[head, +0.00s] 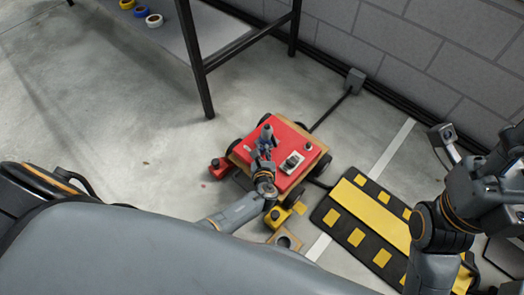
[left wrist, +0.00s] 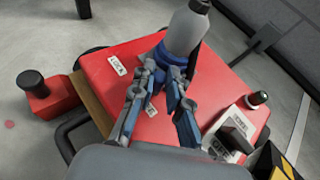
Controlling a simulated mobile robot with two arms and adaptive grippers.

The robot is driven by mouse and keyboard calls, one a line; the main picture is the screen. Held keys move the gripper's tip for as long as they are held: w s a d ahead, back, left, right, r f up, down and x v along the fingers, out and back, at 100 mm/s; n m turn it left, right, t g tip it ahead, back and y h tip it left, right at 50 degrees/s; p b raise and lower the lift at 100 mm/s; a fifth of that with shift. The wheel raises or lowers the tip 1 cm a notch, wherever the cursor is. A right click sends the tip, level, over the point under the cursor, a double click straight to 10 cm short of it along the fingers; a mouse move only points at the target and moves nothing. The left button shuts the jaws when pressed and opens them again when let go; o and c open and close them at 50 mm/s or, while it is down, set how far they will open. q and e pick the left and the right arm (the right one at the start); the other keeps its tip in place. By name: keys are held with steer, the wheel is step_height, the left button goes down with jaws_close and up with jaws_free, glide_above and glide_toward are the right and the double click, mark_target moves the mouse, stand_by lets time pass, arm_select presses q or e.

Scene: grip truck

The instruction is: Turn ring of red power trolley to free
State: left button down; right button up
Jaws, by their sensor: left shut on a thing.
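The red power trolley (head: 296,150) stands on the floor in the middle of the head view. On its red top is a grey upright post with a blue ring (left wrist: 178,68) around its foot, seen in the left wrist view. My left gripper (left wrist: 167,74) is shut on the blue ring, its fingers at the near side of the post. It also shows over the trolley in the head view (head: 265,144). A white LOCK label (left wrist: 117,65) lies left of the ring. A second small label (left wrist: 151,111) shows between the fingers, too small to read. My right gripper is unclear at the right edge.
A black-and-yellow ramp (head: 367,217) lies right. A table (head: 203,35) stands behind, near the wall.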

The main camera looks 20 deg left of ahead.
arm_select(q)
steer(key=c, duration=1.3)
jaws_free()
steer(key=v, duration=1.2)
